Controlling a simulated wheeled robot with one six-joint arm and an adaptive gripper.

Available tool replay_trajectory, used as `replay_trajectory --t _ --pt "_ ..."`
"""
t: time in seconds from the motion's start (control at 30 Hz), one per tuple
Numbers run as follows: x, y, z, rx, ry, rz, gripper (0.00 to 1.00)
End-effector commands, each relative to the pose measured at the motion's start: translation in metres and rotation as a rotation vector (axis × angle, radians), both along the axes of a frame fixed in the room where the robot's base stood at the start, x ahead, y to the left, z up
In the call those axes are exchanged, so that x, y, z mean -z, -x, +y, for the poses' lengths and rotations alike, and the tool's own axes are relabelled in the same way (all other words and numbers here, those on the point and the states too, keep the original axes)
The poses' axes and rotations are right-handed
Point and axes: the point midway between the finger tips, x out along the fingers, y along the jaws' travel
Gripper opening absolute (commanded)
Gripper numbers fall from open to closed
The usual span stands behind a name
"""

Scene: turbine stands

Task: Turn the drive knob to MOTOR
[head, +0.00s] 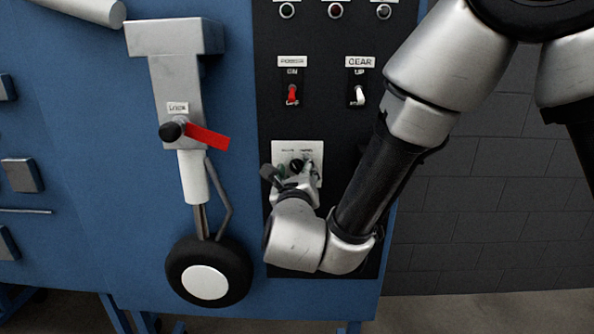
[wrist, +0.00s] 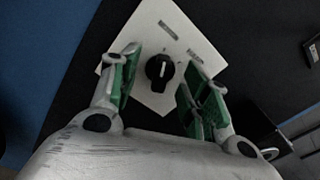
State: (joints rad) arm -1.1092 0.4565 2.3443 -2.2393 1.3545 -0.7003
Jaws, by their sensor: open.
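The drive knob (wrist: 159,69) is a round black knob with a light pointer mark, set on a white plate (wrist: 150,24). In the wrist view it sits between the two green-padded fingers of my gripper (wrist: 159,83), with a gap on each side. My gripper is open and holds nothing. In the head view the knob (head: 297,165) shows on the white plate (head: 283,150) low on the black panel, with my gripper (head: 288,172) in front of it. The labels on the plate are too small to read.
Above are a red POWER switch (head: 292,93) and a GEAR switch (head: 359,95), with several round indicators at the top. To the left, a landing gear leg with a wheel (head: 208,282), a black LOCK knob (head: 171,131) and a red tag (head: 208,138) stands out from the blue panel.

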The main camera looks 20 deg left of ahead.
Motion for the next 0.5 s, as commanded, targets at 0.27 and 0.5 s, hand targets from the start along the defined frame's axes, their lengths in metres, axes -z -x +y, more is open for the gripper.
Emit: replay_trajectory --t 0.27,0.5 --pt "0.0 0.025 -0.005 -0.002 0.0 0.001 0.47" --pt "0.0 0.041 -0.01 -0.001 -0.001 0.001 0.47"
